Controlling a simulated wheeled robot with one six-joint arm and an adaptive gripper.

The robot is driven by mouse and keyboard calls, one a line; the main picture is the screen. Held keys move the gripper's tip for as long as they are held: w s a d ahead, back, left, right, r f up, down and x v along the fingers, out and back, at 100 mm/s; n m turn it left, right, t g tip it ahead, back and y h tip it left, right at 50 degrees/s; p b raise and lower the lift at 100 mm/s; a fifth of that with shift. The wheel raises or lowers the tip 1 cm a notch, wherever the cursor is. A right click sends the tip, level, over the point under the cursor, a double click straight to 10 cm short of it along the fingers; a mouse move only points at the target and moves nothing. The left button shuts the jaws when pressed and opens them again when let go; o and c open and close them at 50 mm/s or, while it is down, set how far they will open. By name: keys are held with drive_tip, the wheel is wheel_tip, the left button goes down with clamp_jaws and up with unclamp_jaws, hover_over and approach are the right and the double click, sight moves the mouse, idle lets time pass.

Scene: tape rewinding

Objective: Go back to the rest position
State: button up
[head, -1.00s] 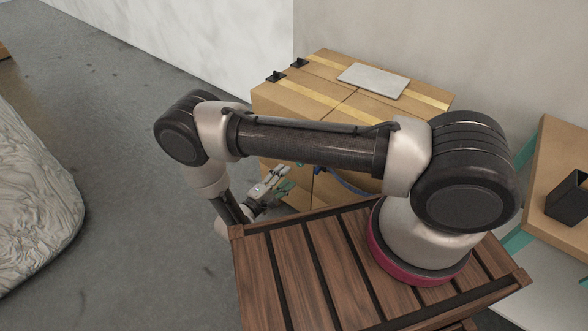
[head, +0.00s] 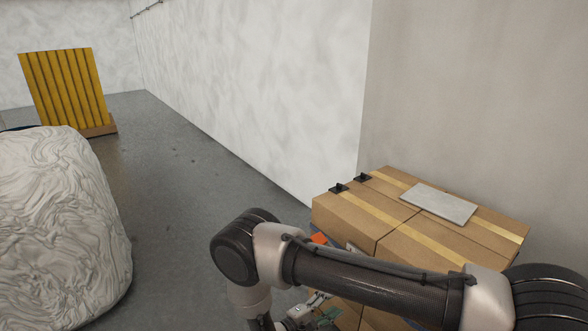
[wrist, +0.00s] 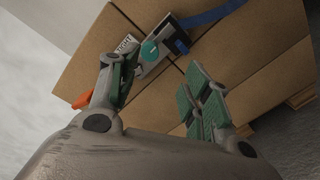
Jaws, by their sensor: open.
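My gripper (wrist: 160,92) is open, with its two green-padded fingers spread apart and nothing between them. In the head view my gripper (head: 312,316) is at the bottom edge, low in front of the boxes and partly hidden by my arm. A small device with a teal disc (wrist: 150,50), black parts and a white label lies against the side of a cardboard box (wrist: 215,55), beyond the fingertips. A blue strap (wrist: 215,14) runs from it. An orange piece (wrist: 82,100) shows by the left finger, and also in the head view (head: 319,238).
Cardboard boxes (head: 350,212) with yellow tape stand by the wall, with a grey plate (head: 440,203) and two black clips on top. A wrapped bulky load (head: 60,220) is at left, a yellow slatted panel (head: 65,85) behind. Floor between is clear.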

drive_tip(key=s+d+n+g+h, duration=0.1)
drive_tip(key=s+d+n+g, duration=0.15)
drive_tip(key=s+d, duration=0.2)
drive_tip(key=s+d+r+m+g+y, duration=0.2)
drive_tip(key=d+r+m+g+y, duration=0.3)
drive_tip(key=r, duration=0.9)
drive_tip(key=s+r+m+g+y, duration=0.1)
drive_tip(key=s+r+g+y, duration=0.15)
drive_tip(key=r+g, duration=0.75)
drive_tip(key=s+d+r+m+t+y, duration=0.2)
drive_tip(key=s+d+r+m+t, duration=0.1)
drive_tip(key=r, duration=0.6)
drive_tip(key=s+d+r+m+t+y, duration=0.3)
drive_tip(key=d+r+t, duration=0.2)
drive_tip(key=r, duration=0.4)
drive_tip(key=s+d+r+m+t+y, duration=0.3)
drive_tip(key=d+r, duration=0.3)
drive_tip(key=r, duration=0.3)
drive_tip(key=shift+s+d+t, duration=0.2)
drive_tip(key=shift+d+t, duration=0.1)
drive_tip(key=shift+t, duration=0.25)
